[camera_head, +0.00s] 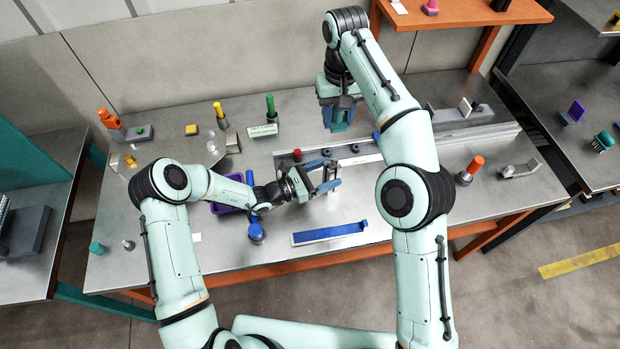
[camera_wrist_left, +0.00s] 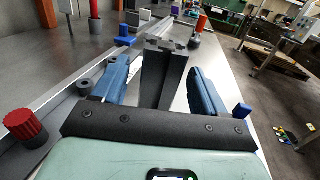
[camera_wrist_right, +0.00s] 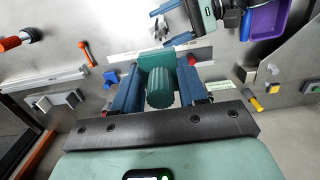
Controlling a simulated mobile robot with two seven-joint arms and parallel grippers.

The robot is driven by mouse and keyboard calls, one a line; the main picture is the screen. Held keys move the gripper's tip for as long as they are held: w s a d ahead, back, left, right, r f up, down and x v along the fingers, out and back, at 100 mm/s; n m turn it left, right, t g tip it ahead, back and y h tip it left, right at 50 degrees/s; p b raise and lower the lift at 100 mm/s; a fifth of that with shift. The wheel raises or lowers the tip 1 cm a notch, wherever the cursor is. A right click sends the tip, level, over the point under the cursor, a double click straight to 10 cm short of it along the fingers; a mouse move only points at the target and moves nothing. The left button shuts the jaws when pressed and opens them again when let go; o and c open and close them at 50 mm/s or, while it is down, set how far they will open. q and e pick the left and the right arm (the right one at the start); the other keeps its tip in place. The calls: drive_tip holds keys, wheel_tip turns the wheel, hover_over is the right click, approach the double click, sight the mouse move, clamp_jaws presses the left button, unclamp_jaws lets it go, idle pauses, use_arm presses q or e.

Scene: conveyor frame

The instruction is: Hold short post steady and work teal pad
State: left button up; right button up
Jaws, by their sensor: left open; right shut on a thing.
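The short post (camera_wrist_left: 164,75) is dark grey with a notched top. It stands between the two blue fingers of my left gripper (camera_head: 332,178) in the left wrist view, with gaps on both sides. That gripper is open, low over the middle of the bench. The teal pad (camera_wrist_right: 160,82) has a flat plate and a ribbed round knob. My right gripper (camera_head: 339,112) is shut on it, and the pad also shows below that gripper in the head view (camera_head: 339,127). The pad is held at the back of the bench, behind and apart from the left gripper.
A metal rail (camera_head: 460,136) runs along the bench. A red knob (camera_head: 297,154) stands close to my left gripper. A purple bin (camera_head: 225,207) and a blue bulb-ended tool (camera_head: 256,232) lie near my left arm. A blue strip (camera_head: 330,233) lies at the front.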

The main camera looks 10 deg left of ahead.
use_arm(q)
drive_tip(key=shift+x, duration=1.05)
clamp_jaws()
